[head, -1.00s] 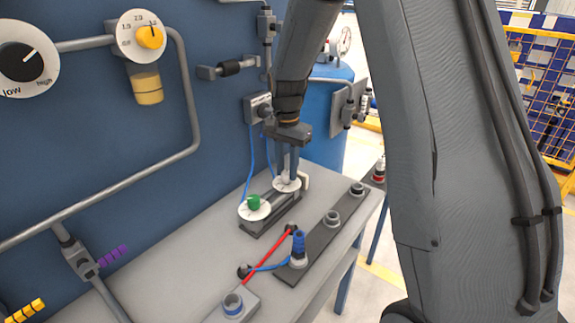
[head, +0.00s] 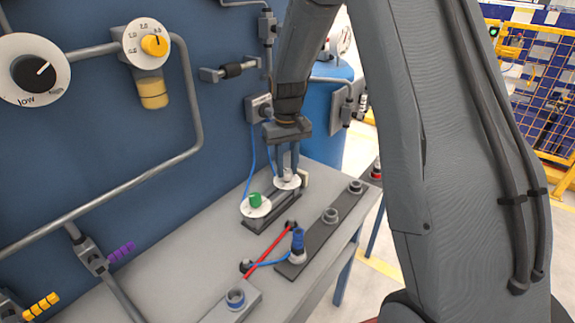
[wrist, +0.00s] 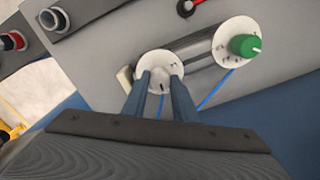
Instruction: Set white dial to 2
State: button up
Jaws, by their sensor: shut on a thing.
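The white dial shows in the wrist view (wrist: 148,63) as a round white plate with a small pale knob (wrist: 160,85) bearing a dark pointer line. In the head view the white dial (head: 287,183) sits at the far end of a dark grey base on the bench. My gripper (wrist: 161,80) points down at it, with one finger on each side of the knob, shut on it. It also shows in the head view (head: 287,170). The fingers hide part of the scale, and I cannot read the setting.
A green knob (wrist: 245,46) on a white plate is beside the white dial on the same base. The blue wall stands close behind.

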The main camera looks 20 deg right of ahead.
aim_at(287, 171)
jog(key=n+p, duration=0.1)
jog(key=n, duration=0.4)
jog(key=shift+w+r+n, duration=0.1)
jog(key=shift+n, duration=0.2)
jog(key=n, duration=0.5)
jog(key=shift+n, duration=0.3)
jog(key=o, duration=1)
jog(key=shift+o, duration=0.2)
notch_tip(287, 171, up, 8)
jog(key=shift+f+b, duration=0.15)
jog(key=shift+b, duration=0.6)
